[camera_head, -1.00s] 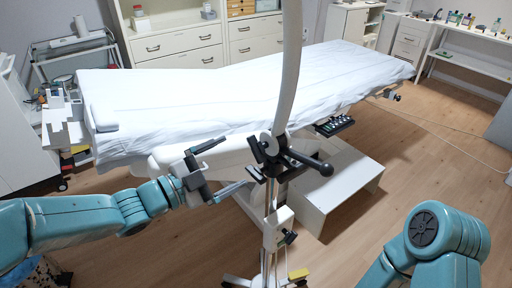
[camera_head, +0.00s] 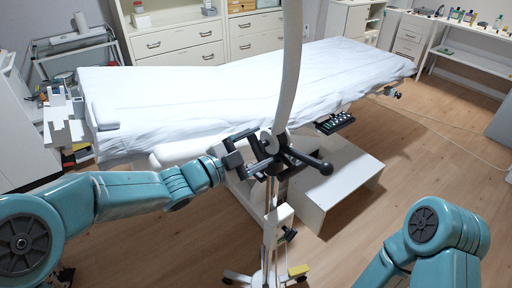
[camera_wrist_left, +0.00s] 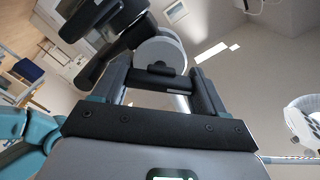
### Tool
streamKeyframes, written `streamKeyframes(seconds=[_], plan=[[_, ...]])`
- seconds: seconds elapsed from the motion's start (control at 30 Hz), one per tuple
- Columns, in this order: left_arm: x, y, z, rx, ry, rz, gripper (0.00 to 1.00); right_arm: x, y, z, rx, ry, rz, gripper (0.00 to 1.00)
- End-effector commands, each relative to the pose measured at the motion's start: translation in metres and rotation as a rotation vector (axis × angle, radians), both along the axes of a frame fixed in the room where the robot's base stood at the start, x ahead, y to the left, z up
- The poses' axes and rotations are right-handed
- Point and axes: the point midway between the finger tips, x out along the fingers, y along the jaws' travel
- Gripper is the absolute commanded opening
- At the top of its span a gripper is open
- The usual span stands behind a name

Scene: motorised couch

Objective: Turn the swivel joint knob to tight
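The swivel joint (camera_head: 284,154) is a dark clamp on a pale upright pole, with black handles sticking out. Its knob shows in the left wrist view as a round grey disc (camera_wrist_left: 160,52) with a dark piece across its lower part. My left gripper (camera_head: 258,146) is right at the left side of the joint. My right gripper is out of view; only my right arm shows.
A couch with a white sheet (camera_head: 180,100) stands behind the pole. A white step (camera_head: 338,185) is right of the pole, on the wooden floor. The pole's wheeled base (camera_head: 270,278) is at the bottom. Open floor (camera_head: 430,160) lies to the right.

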Motion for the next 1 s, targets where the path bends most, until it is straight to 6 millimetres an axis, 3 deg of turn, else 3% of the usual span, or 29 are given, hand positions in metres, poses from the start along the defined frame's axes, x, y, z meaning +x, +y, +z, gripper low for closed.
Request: streamKeyframes(seconds=[0.37,1.0], plan=[[0.000,0.000,0.000,-0.040,0.054,0.000,0.42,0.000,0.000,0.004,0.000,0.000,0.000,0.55],[0.000,0.000,0.001,-0.345,0.453,0.000,0.42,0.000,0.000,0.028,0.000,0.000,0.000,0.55]])
